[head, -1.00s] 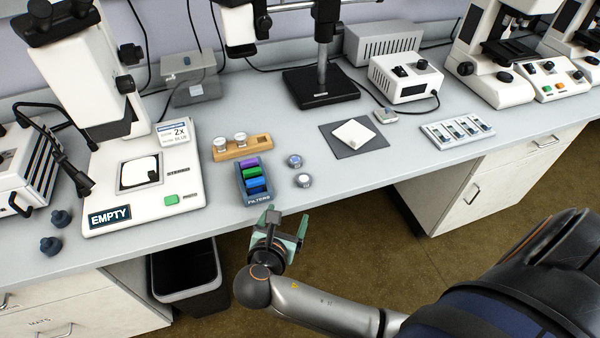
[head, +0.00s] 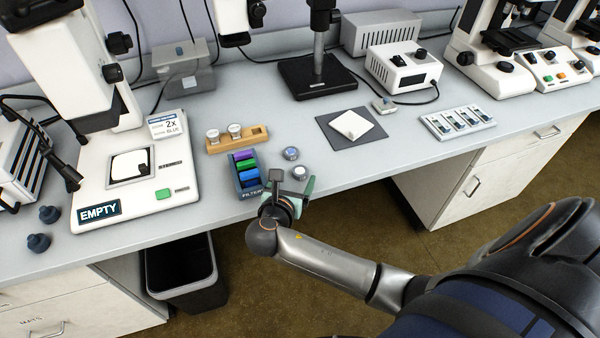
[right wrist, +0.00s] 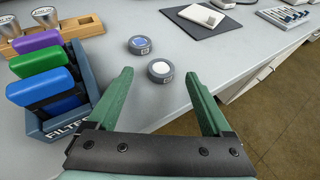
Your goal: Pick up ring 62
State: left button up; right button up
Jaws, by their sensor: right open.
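Two small round ring-like pieces lie on the bench; I cannot read a number on either. The farther one (head: 291,153) has a blue centre and also shows in the right wrist view (right wrist: 140,45). The nearer one (head: 300,173) has a pale grey top and also shows in the right wrist view (right wrist: 160,71). My right gripper (head: 292,184) is open and empty at the bench's front edge. In the right wrist view its green fingers (right wrist: 158,76) point toward the nearer ring, which appears between their tips. My left gripper is out of view.
A blue filter box (head: 248,190) with coloured blocks stands close left of my right gripper. Behind it is a wooden holder (head: 250,141) with two metal pieces. A dark mat (head: 345,140) with a white square lies right. A microscope (head: 90,205) marked EMPTY stands left.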

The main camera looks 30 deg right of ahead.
aim_at(300, 171)
jog(key=x, duration=0.3)
jog(key=shift+d, duration=0.15)
grip_shut()
dwell(0.5)
